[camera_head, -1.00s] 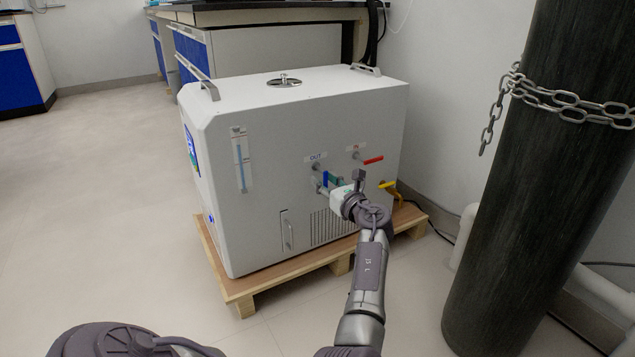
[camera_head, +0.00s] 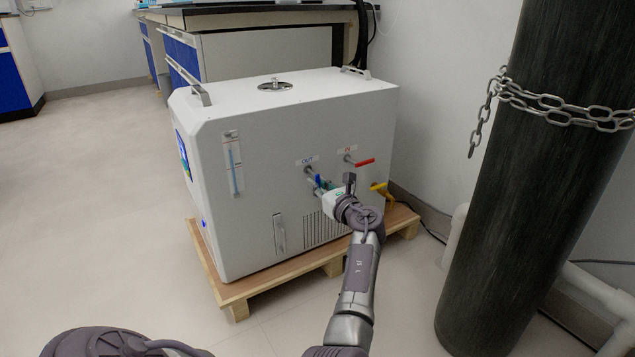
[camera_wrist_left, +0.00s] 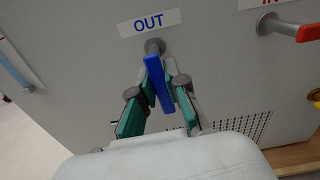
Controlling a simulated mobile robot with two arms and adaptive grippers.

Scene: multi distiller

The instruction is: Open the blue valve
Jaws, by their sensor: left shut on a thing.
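The blue valve (camera_head: 318,180) is a lever handle on a short pipe under the OUT label, on the front of a white box-shaped machine (camera_head: 270,170). In the left wrist view the blue handle (camera_wrist_left: 157,84) hangs down from its pipe, slightly tilted. My left gripper (camera_head: 319,183) is at this handle. In the left wrist view its teal-padded fingers (camera_wrist_left: 159,72) stand one on each side of the handle and are shut on it near its upper part. In the head view the gripper hides part of the handle. My right gripper is not in view.
A red-handled valve (camera_head: 364,162) under the IN label sits to the right, with a yellow handle (camera_head: 380,188) lower down. The machine stands on a wooden pallet (camera_head: 270,285). A dark cylinder (camera_head: 500,200) with a chain (camera_head: 560,108) stands at right. Floor at left is clear.

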